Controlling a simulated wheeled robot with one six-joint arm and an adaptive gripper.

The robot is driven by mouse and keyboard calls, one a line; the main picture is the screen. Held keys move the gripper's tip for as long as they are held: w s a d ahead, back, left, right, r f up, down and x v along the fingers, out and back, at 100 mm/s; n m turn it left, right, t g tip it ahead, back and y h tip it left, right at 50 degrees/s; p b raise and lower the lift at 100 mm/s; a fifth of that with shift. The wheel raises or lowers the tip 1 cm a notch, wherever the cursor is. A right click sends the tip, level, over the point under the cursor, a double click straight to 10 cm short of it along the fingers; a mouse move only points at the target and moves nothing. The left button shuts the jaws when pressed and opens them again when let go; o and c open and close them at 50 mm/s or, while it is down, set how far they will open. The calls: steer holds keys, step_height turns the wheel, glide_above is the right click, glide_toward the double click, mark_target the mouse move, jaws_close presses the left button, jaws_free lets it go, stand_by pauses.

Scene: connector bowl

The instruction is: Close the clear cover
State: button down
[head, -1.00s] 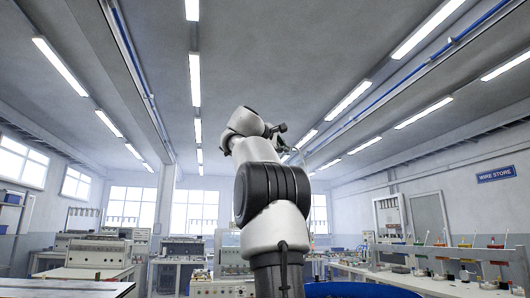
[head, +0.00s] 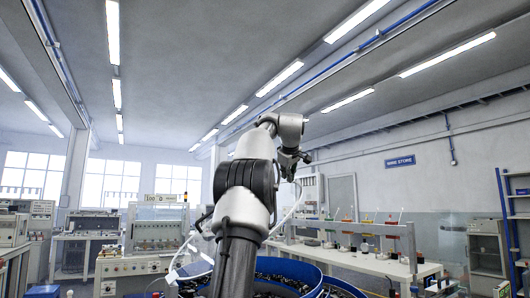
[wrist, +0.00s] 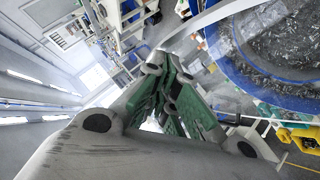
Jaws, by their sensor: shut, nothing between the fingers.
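A blue round bowl (head: 312,276) stands low in front of me, partly hidden behind my arm. In the wrist view its blue rim (wrist: 226,68) is at the upper right, with many small dark and grey parts inside. The clear cover (wrist: 215,17) shows as a see-through curved band with a pale edge by the bowl. In the head view, pale curved edges (head: 293,208) rise above the bowl and seem to belong to the raised cover; its full outline is hard to make out. My gripper (wrist: 168,62) is shut and empty, beside the bowl. In the head view it is raised above bowl height (head: 294,163).
A long white bench (head: 350,262) with several coloured items stands behind the bowl at the right. Test equipment (head: 158,225) stands on benches at the left. Yellow bins (wrist: 300,136) lie near the bowl in the wrist view.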

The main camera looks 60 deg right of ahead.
steer(key=s+d+f+m+y, duration=0.1)
steer(key=s+d+f, duration=0.1)
steer(key=f, duration=0.6)
steer(key=s+d+f+t+y, duration=0.1)
steer(key=d+f, duration=0.3)
steer(key=f, duration=0.4)
steer(key=s+d+f+m+y, duration=0.1)
steer(key=s+d+f+y, duration=0.1)
steer(key=f, duration=0.7)
steer(key=shift+s+d+m+t, duration=0.35)
steer(key=shift+s+d, duration=0.25)
steer(key=shift+d, duration=0.45)
